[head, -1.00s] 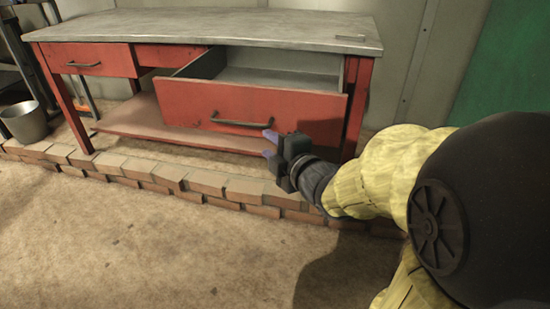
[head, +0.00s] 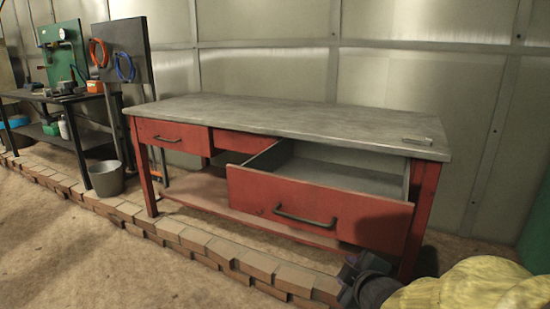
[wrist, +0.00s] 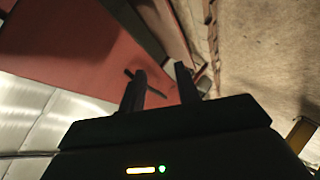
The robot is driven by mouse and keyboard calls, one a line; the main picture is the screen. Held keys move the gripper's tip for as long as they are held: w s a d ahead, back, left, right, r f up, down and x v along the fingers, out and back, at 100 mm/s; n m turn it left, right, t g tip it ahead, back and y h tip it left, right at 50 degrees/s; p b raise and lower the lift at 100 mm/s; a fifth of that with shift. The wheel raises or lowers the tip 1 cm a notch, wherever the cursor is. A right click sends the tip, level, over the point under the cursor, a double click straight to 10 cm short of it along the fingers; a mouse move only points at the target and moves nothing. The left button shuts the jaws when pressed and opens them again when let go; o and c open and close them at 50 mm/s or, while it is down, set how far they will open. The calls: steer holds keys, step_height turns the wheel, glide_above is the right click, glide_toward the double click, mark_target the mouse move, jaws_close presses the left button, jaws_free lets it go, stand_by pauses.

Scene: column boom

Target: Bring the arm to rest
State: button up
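My gripper (head: 350,268) is low at the right in the head view, near the workbench's front right leg. Only its dark end shows above the lower frame edge, with part of my yellow-sleeved arm beside it. A red panel (wrist: 75,45) fills the upper left of the wrist view.
The grey-topped workbench (head: 270,118) stands against a metal wall. A brick edging (head: 215,250) runs along the floor before it. A bucket (head: 105,178) and a dark tool bench (head: 70,97) are at the left. The floor at the lower left is clear.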

steer(key=s+a+f+m+g+h+p, duration=0.1)
steer(key=s+f+m+g+p, duration=0.2)
steer(key=s+m+g, duration=0.25)
steer(key=s+a+f+m+g+p, duration=0.1)
steer(key=s+f+m+g+p, duration=0.1)
steer(key=s+m+g+p, duration=0.4)
step_height(320, 180, up, 37)
steer(key=t+p, duration=0.1)
steer(key=p, duration=3.3)
steer(key=shift+d+r+m+t+p, duration=0.2)
steer(key=shift+m+t+p, duration=0.15)
steer(key=shift+p, duration=0.05)
